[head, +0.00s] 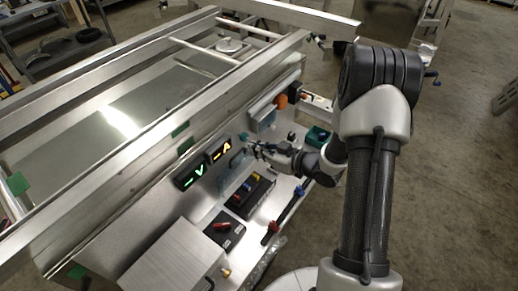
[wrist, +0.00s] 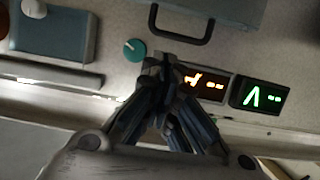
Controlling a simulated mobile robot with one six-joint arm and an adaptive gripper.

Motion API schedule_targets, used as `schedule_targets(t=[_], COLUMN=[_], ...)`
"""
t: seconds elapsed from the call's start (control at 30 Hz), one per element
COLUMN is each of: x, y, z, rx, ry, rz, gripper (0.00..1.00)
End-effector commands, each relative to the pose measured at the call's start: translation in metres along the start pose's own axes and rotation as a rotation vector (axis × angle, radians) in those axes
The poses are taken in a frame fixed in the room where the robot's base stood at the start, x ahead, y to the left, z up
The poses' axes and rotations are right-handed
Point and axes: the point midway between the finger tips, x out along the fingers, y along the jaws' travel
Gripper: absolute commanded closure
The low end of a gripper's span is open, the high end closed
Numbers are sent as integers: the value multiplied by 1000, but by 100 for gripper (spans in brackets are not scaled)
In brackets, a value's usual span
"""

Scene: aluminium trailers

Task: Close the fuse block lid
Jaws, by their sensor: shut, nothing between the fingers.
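The fuse block (head: 262,192) is a dark box with coloured fuses on the bench below the displays in the head view. Its bluish see-through lid (head: 232,182) appears to stand raised at the block's back, by the upright panel. A black loop handle (head: 237,159) shows at the lid's upper edge. In the wrist view the lid (wrist: 225,12) is at the top, with the handle (wrist: 181,35) along its edge. My gripper (head: 253,147) is shut and empty, close to the panel and beside the handle. In the wrist view its fingertips (wrist: 162,62) are just below the handle, apparently apart from it.
Two lit displays (wrist: 262,97) and a teal knob (wrist: 134,50) are on the panel near my fingers. A blue-grey box (head: 262,117) is mounted beyond the gripper. A dark plate with a red part (head: 222,229) and a large metal box (head: 172,262) lie nearer.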

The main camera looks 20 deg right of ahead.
Motion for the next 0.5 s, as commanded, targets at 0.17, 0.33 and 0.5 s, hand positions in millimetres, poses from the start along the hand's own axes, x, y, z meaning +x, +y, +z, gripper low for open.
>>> schedule_targets(t=[0.17,0.33,0.5], x=[36,59,69], y=[-1,0,0], z=[2,2,1], rx=[-3,-1,-1], ry=[0,-1,-1], rz=[-3,-1,1], gripper=[100,100,100])
